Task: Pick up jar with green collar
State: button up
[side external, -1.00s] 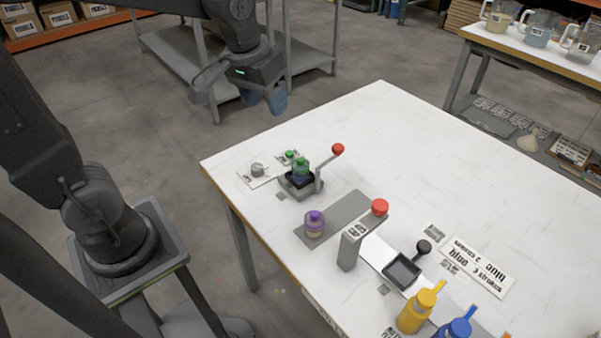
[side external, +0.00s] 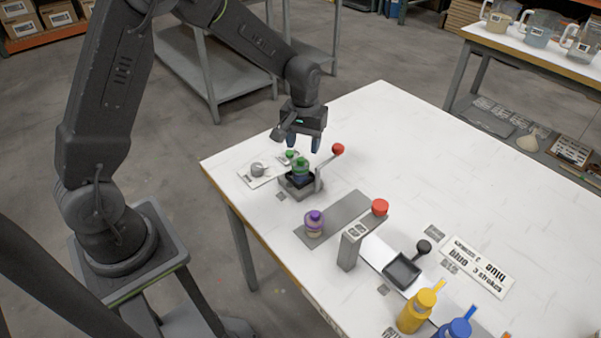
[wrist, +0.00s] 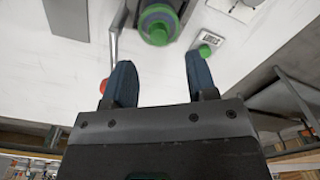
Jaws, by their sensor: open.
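The jar with the green collar (side external: 301,167) stands upright in a dark holder (side external: 299,186) with a red-knobbed lever, near the table's left corner. In the wrist view the jar (wrist: 158,24) shows at the top, beyond my fingertips, and is slightly blurred. My gripper (side external: 303,145) is above and just behind the jar in the side view, with its blue fingers apart. In the wrist view the gap between the fingers (wrist: 158,70) is empty. Neither finger is seen touching the jar.
The lever's red knob (side external: 338,149) rises close to the right of my gripper. A small green-topped item (side external: 290,154) and a grey knob on a white plate (side external: 257,170) sit left. A purple-collared jar (side external: 314,222) stands on a grey strip. The table's far middle is clear.

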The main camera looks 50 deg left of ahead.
aim_at(302, 165)
jog(key=f, duration=0.3)
jog(key=s+f, duration=0.1)
jog(key=f, duration=0.1)
jog(key=shift+d+f, duration=0.1)
jog(key=shift+f, duration=0.25)
jog(key=shift+w+f, duration=0.1)
jog(key=shift+f, duration=0.55)
jog(key=shift+c, duration=0.2)
